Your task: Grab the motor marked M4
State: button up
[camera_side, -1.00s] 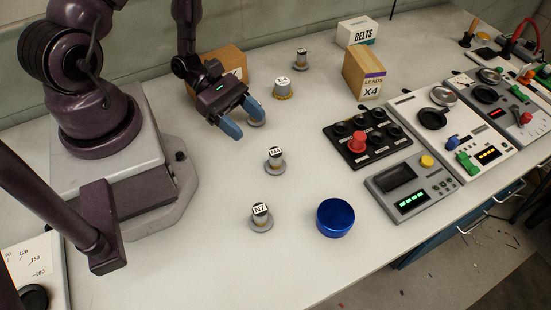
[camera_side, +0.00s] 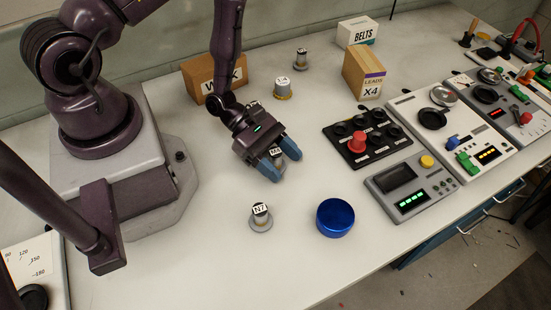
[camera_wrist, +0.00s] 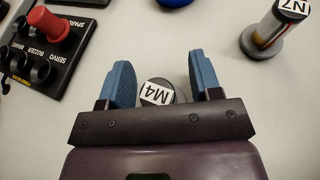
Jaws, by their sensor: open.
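The motor marked M4 (camera_wrist: 157,92) stands between the two blue fingers of my gripper (camera_wrist: 160,82) in the wrist view, close to the palm. Its white label faces up, and its lower part is partly hidden by the gripper. In the side view my gripper (camera_side: 281,162) is low over the bench with its open fingers on either side of M4 (camera_side: 276,152), of which only the top shows. A gap shows between the motor and each finger in the wrist view.
A motor marked N7 (camera_side: 260,216) stands nearer the front, with a blue round container (camera_side: 335,217) to its right. Two more motors (camera_side: 283,88) (camera_side: 300,59) stand behind. A black button panel (camera_side: 366,138) lies to the right. A cardboard box (camera_side: 203,80) stands behind my arm.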

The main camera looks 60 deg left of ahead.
jog(key=c, duration=1)
jog(key=shift+c, duration=0.2)
jog(key=shift+r, duration=0.15)
